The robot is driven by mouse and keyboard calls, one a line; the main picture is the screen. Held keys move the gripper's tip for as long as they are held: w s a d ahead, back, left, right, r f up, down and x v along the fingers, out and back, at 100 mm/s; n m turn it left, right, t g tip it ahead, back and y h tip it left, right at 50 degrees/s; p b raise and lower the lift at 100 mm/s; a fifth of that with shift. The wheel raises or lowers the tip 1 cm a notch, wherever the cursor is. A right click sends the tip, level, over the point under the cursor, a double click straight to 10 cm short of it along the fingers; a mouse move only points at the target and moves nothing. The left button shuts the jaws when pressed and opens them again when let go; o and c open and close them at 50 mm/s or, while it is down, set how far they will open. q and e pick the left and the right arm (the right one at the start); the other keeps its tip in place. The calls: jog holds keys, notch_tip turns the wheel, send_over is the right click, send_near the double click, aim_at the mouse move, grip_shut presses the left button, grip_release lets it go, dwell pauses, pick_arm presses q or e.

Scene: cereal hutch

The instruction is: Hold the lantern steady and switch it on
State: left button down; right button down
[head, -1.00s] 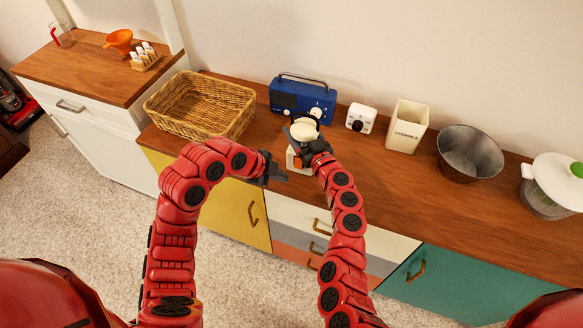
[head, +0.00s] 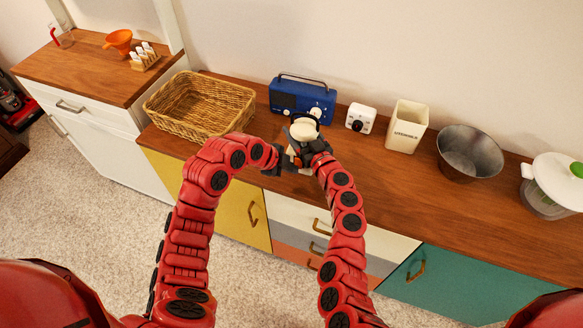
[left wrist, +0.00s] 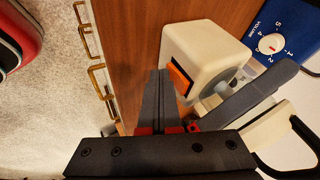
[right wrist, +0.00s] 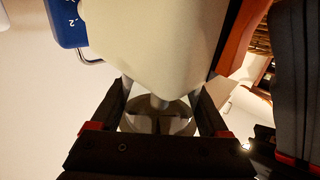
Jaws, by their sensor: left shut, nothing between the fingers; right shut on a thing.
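The lantern (head: 304,132) is cream with a pale cap, above or on the front part of the counter; I cannot tell which. Its block-shaped base (left wrist: 205,55) carries an orange switch (left wrist: 180,79) in the left wrist view. My right gripper (head: 306,147) is shut around the lantern's clear middle section (right wrist: 158,115), as the right wrist view shows. My left gripper (head: 284,161) is shut and empty. Its fingertips (left wrist: 160,75) are right beside the orange switch; I cannot tell whether they touch it. In the head view the arms hide much of the lantern.
A blue radio (head: 301,99) stands just behind the lantern. A wicker basket (head: 200,104) is to its left. A white timer-like cube (head: 360,117), a cream utensil pot (head: 407,126) and a metal bowl (head: 470,153) stand to the right. Drawers with brass handles are below.

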pick_arm(q)
jog(key=shift+w+f, duration=0.1)
jog(key=shift+r, duration=0.2)
jog(key=shift+r, duration=0.65)
jog(key=s, duration=0.1)
jog(key=s+a, duration=0.1)
jog(key=s, duration=0.2)
jog(key=shift+a+r, duration=0.15)
jog(key=shift+r, duration=0.15)
jog(key=v, duration=0.9)
jog(key=shift+r, duration=0.35)
